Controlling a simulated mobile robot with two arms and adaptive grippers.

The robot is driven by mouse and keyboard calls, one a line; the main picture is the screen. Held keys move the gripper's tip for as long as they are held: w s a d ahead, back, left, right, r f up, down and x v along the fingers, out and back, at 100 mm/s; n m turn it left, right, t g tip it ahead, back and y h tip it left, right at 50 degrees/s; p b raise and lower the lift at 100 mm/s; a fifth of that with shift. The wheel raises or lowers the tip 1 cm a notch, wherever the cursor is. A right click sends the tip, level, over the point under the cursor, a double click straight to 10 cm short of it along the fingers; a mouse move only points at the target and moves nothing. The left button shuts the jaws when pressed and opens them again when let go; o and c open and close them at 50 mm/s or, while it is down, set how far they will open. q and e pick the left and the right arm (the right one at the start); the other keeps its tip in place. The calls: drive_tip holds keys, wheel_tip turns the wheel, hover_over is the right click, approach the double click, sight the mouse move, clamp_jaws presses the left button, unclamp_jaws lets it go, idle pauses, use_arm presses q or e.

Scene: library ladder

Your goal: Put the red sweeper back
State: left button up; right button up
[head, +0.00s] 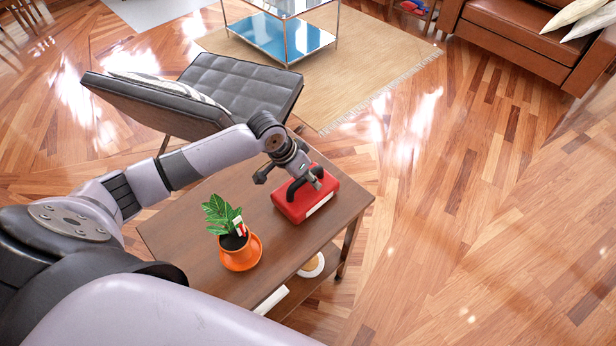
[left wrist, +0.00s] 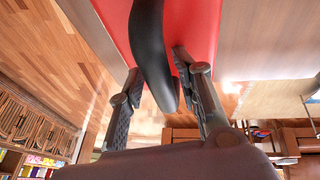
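The red sweeper (head: 325,191) is a red block with a black arched handle and a pale strip along its front side. It rests on the wooden side table (head: 185,225), near the right end. My left gripper (head: 289,175) is right above it with its fingers spread. In the left wrist view the black handle (left wrist: 150,40) runs between the two fingers (left wrist: 157,66), over the red top (left wrist: 198,25). The fingers look open around the handle; whether either touches it is unclear. My right gripper is in neither view.
A leafy plant in an orange pot (head: 236,240) stands on the table, left of the sweeper and near my arm. A lower shelf holds a round white item (head: 312,266). A black chair (head: 240,85) stands behind the table. Open wood floor lies to the right.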

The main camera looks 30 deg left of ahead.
use_arm(q)
drive_tip(key=shift+f, duration=0.1)
drive_tip(key=shift+a+r, duration=0.15)
drive_tip(key=shift+r, duration=0.2)
drive_tip(key=v, duration=1.1)
drive_tip(key=shift+r+b, duration=0.3)
drive_tip(key=shift+r, duration=0.05)
